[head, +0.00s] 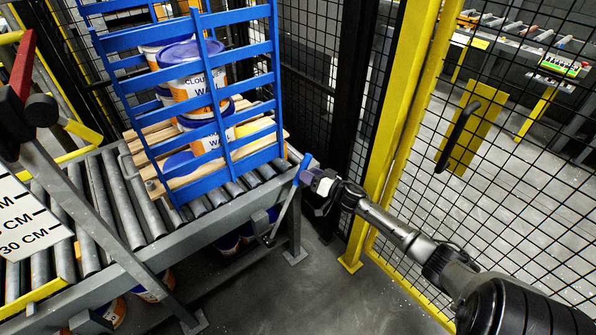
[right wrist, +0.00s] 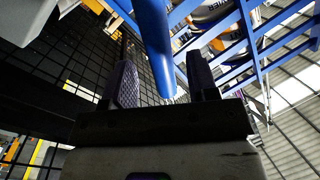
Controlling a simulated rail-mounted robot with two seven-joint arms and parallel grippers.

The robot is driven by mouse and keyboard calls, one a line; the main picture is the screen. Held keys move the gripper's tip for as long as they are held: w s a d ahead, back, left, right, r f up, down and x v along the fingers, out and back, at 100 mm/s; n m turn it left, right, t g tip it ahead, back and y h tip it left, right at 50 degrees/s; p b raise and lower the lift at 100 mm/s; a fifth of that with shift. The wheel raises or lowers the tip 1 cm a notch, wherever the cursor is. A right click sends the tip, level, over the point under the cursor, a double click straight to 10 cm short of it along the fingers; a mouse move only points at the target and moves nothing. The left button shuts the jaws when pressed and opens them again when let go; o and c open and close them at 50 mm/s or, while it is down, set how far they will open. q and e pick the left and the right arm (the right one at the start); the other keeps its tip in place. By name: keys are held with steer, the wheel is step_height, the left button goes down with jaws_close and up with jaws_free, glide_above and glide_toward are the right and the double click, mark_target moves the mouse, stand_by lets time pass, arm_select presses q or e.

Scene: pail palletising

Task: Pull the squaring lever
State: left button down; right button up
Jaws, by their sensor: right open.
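The squaring lever stands tilted at the near right corner of the roller conveyor, with a blue grip (head: 303,168) on top of a grey rod (head: 282,212). My right gripper (head: 316,181) is at the blue grip, reaching in from the right. In the right wrist view the blue grip (right wrist: 152,38) runs between the two open fingers of the gripper (right wrist: 163,80); it looks close to the right finger, but contact cannot be told. The blue slatted squaring frame (head: 222,92) stands upright against a wooden pallet (head: 152,188) with stacked pails (head: 200,82). My left gripper does not show.
The roller conveyor (head: 122,200) runs across the left. A yellow fence post (head: 398,110) and black mesh are close behind my right arm. Several pails (head: 150,290) sit under the conveyor.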

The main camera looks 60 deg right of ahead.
steer(key=w, duration=0.3)
steer(key=w+b, duration=0.1)
steer(key=shift+w+d, duration=0.2)
steer(key=shift+d, duration=0.1)
steer(key=shift+w, duration=0.6)
jaws_close()
